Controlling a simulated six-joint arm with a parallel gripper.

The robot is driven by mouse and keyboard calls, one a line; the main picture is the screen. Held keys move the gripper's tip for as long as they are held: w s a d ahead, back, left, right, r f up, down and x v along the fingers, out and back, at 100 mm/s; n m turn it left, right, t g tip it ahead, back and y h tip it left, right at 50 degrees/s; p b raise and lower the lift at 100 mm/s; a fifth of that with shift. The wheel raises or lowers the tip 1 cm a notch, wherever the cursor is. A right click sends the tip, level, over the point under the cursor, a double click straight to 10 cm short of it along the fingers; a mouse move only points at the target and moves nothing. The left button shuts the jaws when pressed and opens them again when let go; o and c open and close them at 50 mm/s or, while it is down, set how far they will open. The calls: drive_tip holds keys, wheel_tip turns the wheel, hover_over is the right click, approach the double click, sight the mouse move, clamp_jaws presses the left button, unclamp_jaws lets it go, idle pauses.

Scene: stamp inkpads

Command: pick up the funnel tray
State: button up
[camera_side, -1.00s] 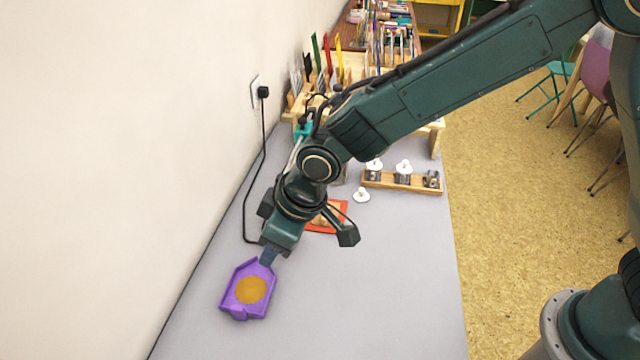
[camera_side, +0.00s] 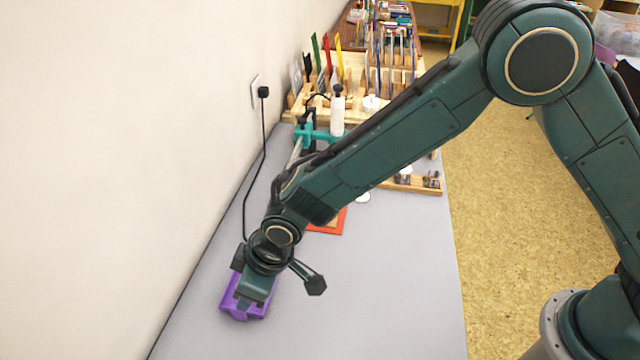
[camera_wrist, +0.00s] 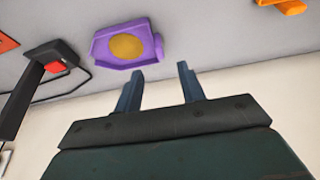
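The funnel tray is a purple tray (camera_side: 229,304) with a spout, lying on the grey table near the wall. In the wrist view the purple tray (camera_wrist: 101,48) shows an orange-brown round patch inside it. My gripper (camera_wrist: 160,72) is open, its two fingers apart with nothing between them. In the wrist view the tray lies just beyond the fingertips, a little to their left. In the side view my gripper (camera_side: 246,303) is over the tray and hides most of it, including the round patch. I cannot tell whether the fingers touch it.
An orange-red flat piece (camera_side: 328,221) lies behind my arm. A wooden rack with white-topped stamps (camera_side: 412,181) stands at the table's right edge. A black cord (camera_side: 262,150) hangs along the wall. An orange object (camera_wrist: 282,5) shows in the wrist view. The front right table is clear.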

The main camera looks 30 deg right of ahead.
sight(227, 303)
drive_tip(key=shift+x, duration=2.65)
drive_tip(key=shift+x, duration=2.55)
drive_tip(key=shift+w, duration=0.15)
drive_tip(key=c, duration=0.9)
